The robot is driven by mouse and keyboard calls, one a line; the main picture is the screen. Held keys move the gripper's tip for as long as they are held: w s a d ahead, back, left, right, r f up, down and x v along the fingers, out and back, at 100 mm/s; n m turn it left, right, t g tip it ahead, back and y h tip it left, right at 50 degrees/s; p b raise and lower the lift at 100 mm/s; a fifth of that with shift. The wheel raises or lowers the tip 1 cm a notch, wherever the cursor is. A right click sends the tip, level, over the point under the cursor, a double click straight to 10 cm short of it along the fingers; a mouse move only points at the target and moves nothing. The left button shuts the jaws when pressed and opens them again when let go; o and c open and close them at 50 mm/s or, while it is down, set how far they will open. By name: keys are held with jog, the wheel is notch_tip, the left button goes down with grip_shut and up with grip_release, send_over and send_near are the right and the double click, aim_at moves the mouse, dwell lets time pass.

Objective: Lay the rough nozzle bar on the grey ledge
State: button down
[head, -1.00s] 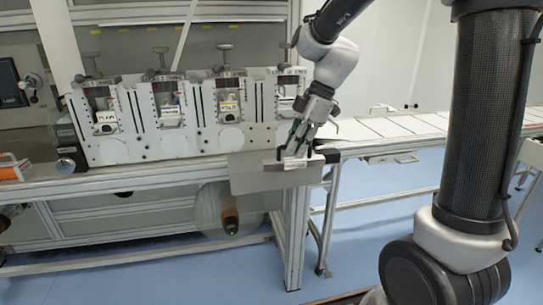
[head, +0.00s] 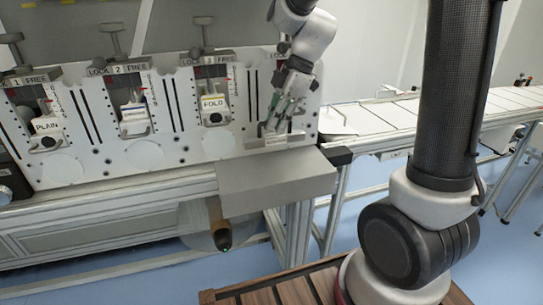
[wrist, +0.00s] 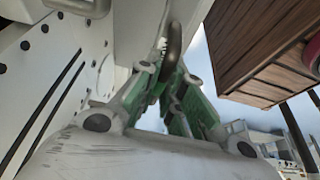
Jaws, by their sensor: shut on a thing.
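My gripper (head: 275,123) is at the right end of the white machine, pointing down, above the back of the grey ledge (head: 277,187). The bar lies level along the ledge's back edge, close to the machine face. I cannot tell whether it touches the ledge. In the wrist view, the green-padded fingers (wrist: 168,85) close around a dark curved handle (wrist: 174,45). The bar's surface finish is too small to judge.
The white machine face (head: 140,155) carries several stations, with labels PLAIN and FOLD (head: 212,103) readable. A brown-cored roll (head: 219,228) hangs below. A conveyor table (head: 400,118) stands to the right. The ledge's front part is clear.

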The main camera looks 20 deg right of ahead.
aim_at(280, 143)
notch_tip(280, 143, down, 9)
jog(key=shift+r, duration=0.15)
dwell(0.4)
jog(key=c, duration=1.5)
grip_release()
jog(key=shift+c, duration=0.2)
